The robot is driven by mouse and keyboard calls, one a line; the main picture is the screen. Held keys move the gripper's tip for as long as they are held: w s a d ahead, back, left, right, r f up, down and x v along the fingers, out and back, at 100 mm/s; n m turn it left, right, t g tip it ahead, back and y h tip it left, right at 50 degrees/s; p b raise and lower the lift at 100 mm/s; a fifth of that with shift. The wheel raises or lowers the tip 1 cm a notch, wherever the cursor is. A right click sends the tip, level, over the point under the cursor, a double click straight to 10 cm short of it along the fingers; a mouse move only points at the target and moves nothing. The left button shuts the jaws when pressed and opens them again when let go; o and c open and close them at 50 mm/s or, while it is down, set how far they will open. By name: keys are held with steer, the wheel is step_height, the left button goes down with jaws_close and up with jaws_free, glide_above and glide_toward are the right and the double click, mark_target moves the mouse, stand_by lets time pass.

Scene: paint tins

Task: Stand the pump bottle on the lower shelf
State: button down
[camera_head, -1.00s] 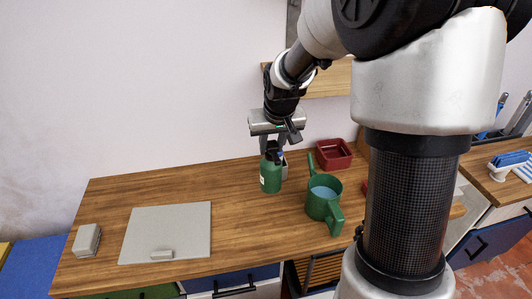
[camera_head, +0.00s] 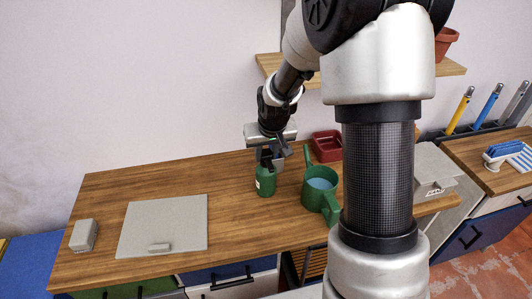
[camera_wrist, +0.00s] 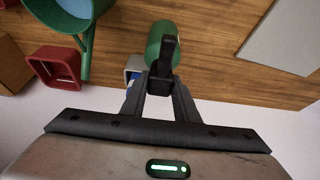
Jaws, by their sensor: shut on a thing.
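The pump bottle (camera_head: 265,183) is green with a black pump head. It stands upright on the wooden worktop (camera_head: 145,172), near its back edge. My gripper (camera_head: 270,160) points down over it and is shut on its top; the fingers hide most of the pump head. In the wrist view the black pump head (camera_wrist: 162,68) sits between my fingertips (camera_wrist: 160,90), with the green body of the bottle (camera_wrist: 164,36) beyond. A wooden wall shelf (camera_head: 268,64) shows above and behind my arm, partly hidden by it.
A green watering can (camera_head: 318,190) with blue inside stands close right of the bottle. A red tray (camera_head: 326,143) lies behind it. A small grey-white item (camera_wrist: 133,70) is beside the bottle. A grey board (camera_head: 165,225) lies left. A terracotta pot (camera_head: 446,42) stands on the shelf's right part.

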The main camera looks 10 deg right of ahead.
steer(key=c, duration=1.8)
jaws_free()
steer(key=shift+f, duration=0.15)
steer(key=o, duration=0.4)
steer(key=shift+r, duration=0.2)
